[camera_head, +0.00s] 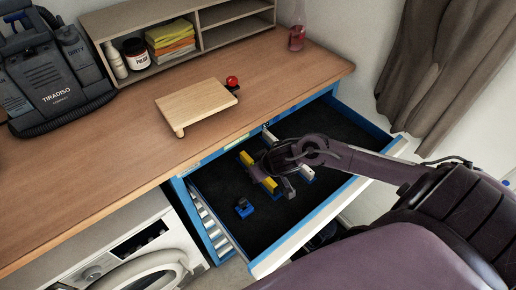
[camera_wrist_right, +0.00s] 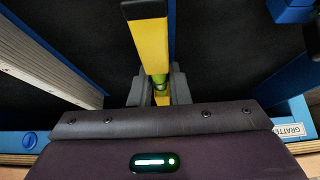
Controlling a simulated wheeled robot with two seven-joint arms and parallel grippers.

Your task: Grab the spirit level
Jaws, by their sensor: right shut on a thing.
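The spirit level is a yellow bar (camera_head: 269,185) in the open drawer; its middle is partly hidden by my right gripper in the head view. In the right wrist view the level (camera_wrist_right: 149,45) runs upward from between the fingers, with a green vial and a black end. My right gripper (camera_wrist_right: 160,92) is shut on it around the vial; in the head view the gripper (camera_head: 262,170) is over the drawer. I cannot tell whether the level touches the drawer floor. My left gripper is out of view.
The blue drawer (camera_head: 218,188) has a black floor and a pale front. A small blue and black tool (camera_head: 243,207) lies left of the level. A wooden board (camera_head: 196,104) and a red-topped object (camera_head: 232,82) are on the workbench (camera_head: 120,150). A washing machine (camera_head: 135,258) stands below.

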